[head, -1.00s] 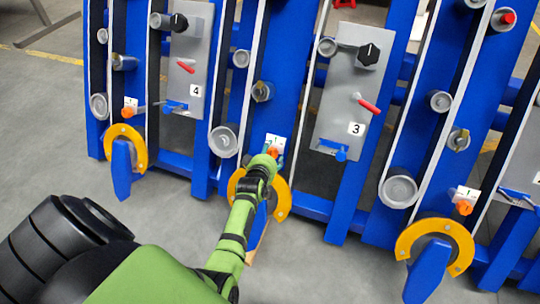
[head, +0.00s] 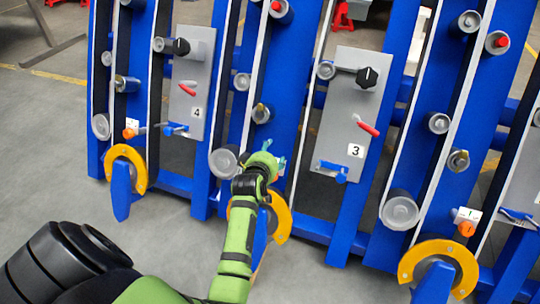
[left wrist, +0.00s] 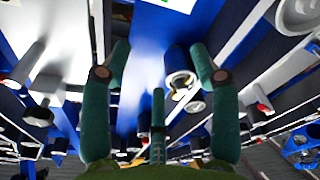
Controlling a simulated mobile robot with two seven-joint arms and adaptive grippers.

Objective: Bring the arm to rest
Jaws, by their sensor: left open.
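My left arm is green and black and reaches up the middle of the head view. My left gripper (head: 272,160) is open in front of the blue chassis (head: 280,75), near the middle yellow ring (head: 283,217). In the left wrist view its green fingers (left wrist: 158,62) stand apart with nothing held between them. Grey rollers and blue beams show beyond the fingertips. The arm hides part of the yellow ring and what lies directly behind the gripper. My right gripper is in neither view.
Grey plates with black knobs and red levers, marked 4 (head: 191,85) and 3 (head: 344,112), are on the chassis. Yellow rings stand at the left (head: 140,170) and right (head: 462,262), low down. Grey floor (head: 50,140) is open at the left.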

